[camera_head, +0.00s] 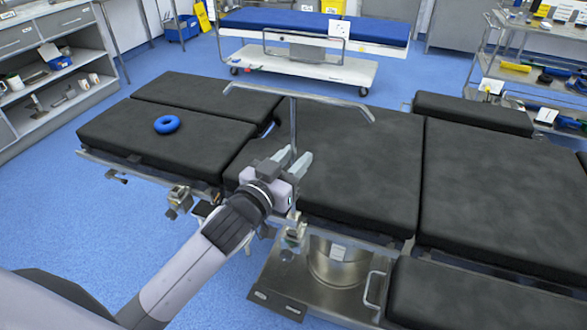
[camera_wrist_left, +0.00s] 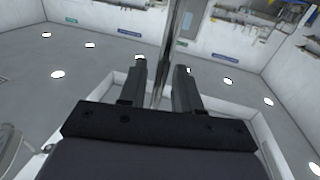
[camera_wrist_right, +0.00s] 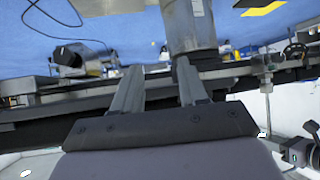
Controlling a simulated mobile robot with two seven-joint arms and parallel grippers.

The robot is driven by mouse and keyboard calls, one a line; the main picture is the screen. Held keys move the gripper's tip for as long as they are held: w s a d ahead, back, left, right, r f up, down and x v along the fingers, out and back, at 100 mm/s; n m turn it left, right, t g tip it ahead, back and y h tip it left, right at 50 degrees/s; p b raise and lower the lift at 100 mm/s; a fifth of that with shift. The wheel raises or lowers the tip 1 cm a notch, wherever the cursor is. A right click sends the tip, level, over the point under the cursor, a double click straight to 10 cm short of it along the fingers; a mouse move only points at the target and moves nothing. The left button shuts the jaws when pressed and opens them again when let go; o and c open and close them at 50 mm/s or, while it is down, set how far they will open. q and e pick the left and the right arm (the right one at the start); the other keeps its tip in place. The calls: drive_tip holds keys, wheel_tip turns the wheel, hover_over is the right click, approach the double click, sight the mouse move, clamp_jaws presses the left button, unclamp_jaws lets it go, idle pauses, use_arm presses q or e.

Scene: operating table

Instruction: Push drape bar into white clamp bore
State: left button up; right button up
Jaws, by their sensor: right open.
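The drape bar (camera_head: 293,125) is a grey metal T standing upright, with a wide crossbar on top and bent-down ends. My left gripper (camera_head: 292,160) is at its stem. In the left wrist view the stem (camera_wrist_left: 165,65) passes between the two fingers; I cannot tell whether they press on it. My right gripper (camera_wrist_right: 160,75) is open and empty, and outside the head view.
The black-padded operating table (camera_head: 350,165) fills the middle, with a blue ring (camera_head: 167,124) on it. Another rail clamp (camera_head: 180,198) is farther left. The metal table column (camera_head: 335,262) stands below. A blue-topped trolley (camera_head: 315,27) is behind, with clear floor between.

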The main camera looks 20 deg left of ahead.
use_arm(q)
clamp_jaws()
drive_tip(key=shift+r, duration=0.1)
wheel_tip(320, 180, up, 20)
drive_tip(key=p, duration=0.2)
drive_tip(key=shift+p, duration=0.35)
drive_tip(key=shift+f, duration=0.2)
